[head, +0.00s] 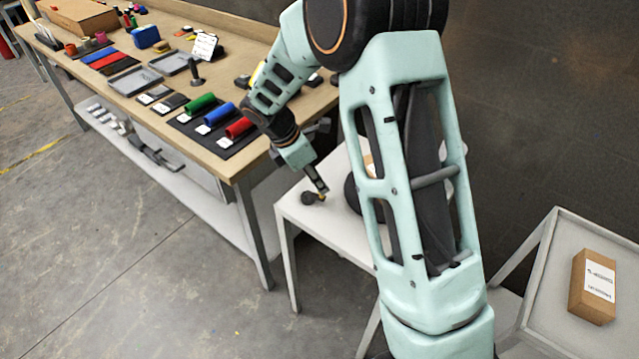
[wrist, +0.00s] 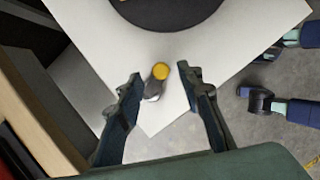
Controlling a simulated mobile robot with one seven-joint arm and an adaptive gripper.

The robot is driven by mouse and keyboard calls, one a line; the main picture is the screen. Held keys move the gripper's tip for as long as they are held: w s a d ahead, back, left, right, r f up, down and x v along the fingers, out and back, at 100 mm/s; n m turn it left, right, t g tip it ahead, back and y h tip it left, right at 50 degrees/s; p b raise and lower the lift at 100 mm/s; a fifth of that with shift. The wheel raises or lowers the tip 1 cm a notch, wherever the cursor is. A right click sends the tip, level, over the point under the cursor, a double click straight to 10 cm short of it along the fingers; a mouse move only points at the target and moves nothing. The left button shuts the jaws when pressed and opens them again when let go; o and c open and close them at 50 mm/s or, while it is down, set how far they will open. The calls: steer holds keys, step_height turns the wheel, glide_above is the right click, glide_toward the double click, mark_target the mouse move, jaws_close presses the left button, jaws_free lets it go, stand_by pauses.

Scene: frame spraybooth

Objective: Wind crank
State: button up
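In the wrist view my gripper (wrist: 160,76) is open, one finger on each side of a small upright post with a yellow round cap (wrist: 160,71) and a grey body. Gaps show between the fingers and the cap. The post is near a corner of a white table (wrist: 95,40). A large dark disc (wrist: 150,14) lies farther in on the table, cut off by the top edge. I cannot tell whether post and disc are joined as the crank. In the head view my gripper (head: 318,187) points down at the white table (head: 300,215), and my arm hides much of the disc.
A long wooden bench (head: 235,165) with red, blue and green rollers on a dark mat (head: 215,130) stands to the left. A cardboard box (head: 594,285) sits on a grey stand at right. The grey floor (head: 130,260) in front of the bench is clear.

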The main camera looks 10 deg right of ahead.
steer(key=v, duration=0.9)
steer(key=shift+d, duration=0.1)
